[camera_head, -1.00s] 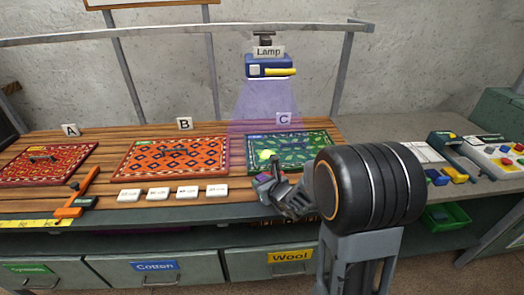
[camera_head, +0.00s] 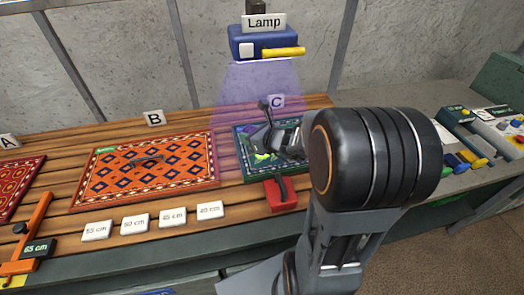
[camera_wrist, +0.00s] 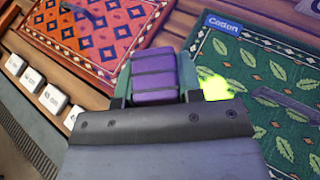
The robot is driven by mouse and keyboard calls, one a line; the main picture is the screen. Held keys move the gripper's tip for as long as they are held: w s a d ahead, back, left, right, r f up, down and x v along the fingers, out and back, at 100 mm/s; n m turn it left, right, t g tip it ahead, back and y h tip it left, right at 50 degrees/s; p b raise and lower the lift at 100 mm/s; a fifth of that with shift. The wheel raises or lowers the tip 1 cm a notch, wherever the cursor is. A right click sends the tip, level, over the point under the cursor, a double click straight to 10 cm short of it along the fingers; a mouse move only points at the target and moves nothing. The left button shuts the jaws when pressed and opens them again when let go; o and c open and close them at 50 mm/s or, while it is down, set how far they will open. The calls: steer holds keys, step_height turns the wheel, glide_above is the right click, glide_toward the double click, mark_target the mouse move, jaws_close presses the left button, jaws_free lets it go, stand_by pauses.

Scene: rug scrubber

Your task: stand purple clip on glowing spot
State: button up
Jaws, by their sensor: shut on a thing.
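The purple clip (camera_wrist: 153,72) is gripped between the teal fingertips of my gripper (camera_wrist: 155,90) in the wrist view. It looks like a ribbed purple block, and its lower part is hidden by the gripper. The yellow-green glowing spot (camera_wrist: 215,88) lies on the green rug (camera_wrist: 245,75), just right of the right finger, partly covered by the gripper body. In the head view the spot (camera_head: 262,157) shows below my gripper (camera_head: 265,128), which is over the green rug at C. The clip cannot be made out there. The height above the rug is unclear.
A lamp (camera_head: 264,42) hangs over the green rug. A red block (camera_head: 281,195) with a dark handle stands at the rug's front edge. Orange rug B (camera_head: 150,170) lies left, with several white labelled tiles (camera_head: 135,222) before it. Several coloured blocks (camera_head: 462,160) are at the right.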

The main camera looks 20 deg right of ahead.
steer(key=s+d+r+n+g+y, duration=0.1)
steer(key=s+d+r+n+y, duration=0.2)
steer(key=s, duration=0.5)
steer(key=shift+m+h, duration=0.4)
steer(key=shift+m, duration=0.1)
steer(key=w+d+f, duration=0.1)
steer(key=w+f, duration=0.2)
steer(key=w, duration=0.1)
steer(key=w+d+f, duration=0.1)
steer(key=w+f, duration=0.2)
steer(key=w, duration=0.1)
steer(key=w+d+f+b, duration=0.1)
steer(key=w+f, duration=0.2)
steer(key=w, duration=0.1)
steer(key=shift+d+f, duration=0.2)
steer(key=shift+w+f, duration=0.2)
steer(key=shift+f, duration=0.05)
steer(key=f, duration=0.2)
steer(key=shift+w+d+f, duration=0.1)
steer(key=shift+w+f, duration=0.2)
steer(key=shift+f, duration=0.55)
steer(key=shift+f, duration=0.1)
steer(key=shift+f+b, duration=0.15)
steer(key=shift+b, duration=0.15)
steer(key=o, duration=0.9)
